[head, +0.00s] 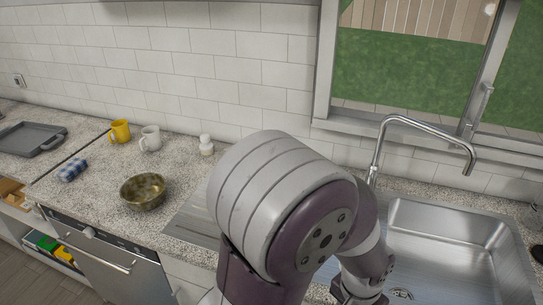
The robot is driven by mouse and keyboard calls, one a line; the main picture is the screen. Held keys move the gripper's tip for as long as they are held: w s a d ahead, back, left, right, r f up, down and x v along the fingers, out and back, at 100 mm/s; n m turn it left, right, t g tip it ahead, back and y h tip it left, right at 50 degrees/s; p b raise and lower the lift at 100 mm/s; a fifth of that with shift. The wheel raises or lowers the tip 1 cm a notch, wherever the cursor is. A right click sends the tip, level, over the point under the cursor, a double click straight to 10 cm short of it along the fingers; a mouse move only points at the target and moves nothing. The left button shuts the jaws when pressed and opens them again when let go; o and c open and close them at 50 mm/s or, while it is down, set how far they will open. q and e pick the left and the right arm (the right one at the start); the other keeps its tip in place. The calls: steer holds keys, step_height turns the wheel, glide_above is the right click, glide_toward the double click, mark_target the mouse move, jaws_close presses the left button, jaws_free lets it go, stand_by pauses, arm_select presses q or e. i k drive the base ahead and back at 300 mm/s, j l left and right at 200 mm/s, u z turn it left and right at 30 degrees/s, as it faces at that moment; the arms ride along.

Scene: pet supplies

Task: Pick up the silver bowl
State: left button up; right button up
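A round, shiny bowl (143,191) stands upright on the speckled counter, left of centre in the head view. Its surface looks dark gold-brown rather than plain silver. It appears empty. One arm of mine, seemingly the left, fills the middle of the view, to the right of the bowl. Its gripper (358,294) is at the bottom edge in front of the sink, well away from the bowl. It is cut off by the frame, so its fingers cannot be judged. My other gripper is not in view.
A yellow mug (120,132), a white mug (151,138) and a white bottle (206,145) stand behind the bowl. A blue checked item (72,170) and a grey tray (30,139) lie left. The sink (455,235) is right. An open dishwasher or drawer (52,250) sits below the counter.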

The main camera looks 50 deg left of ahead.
mark_target(145, 192)
steer(key=u, duration=2.7)
steer(key=z, duration=1.65)
steer(key=j, duration=0.55)
steer(key=i+j+u, duration=0.1)
steer(key=j, duration=0.45)
steer(key=i+j, duration=0.15)
steer(key=j, duration=0.4)
steer(key=j+u, duration=0.1)
steer(key=j, duration=0.45)
steer(key=i+j+u, duration=0.1)
steer(key=j, duration=0.45)
steer(key=i+j, duration=0.2)
steer(key=j, duration=0.3)
steer(key=i+j+u, duration=0.1)
steer(key=j, duration=0.45)
steer(key=i+j, duration=0.15)
steer(key=j, duration=0.35)
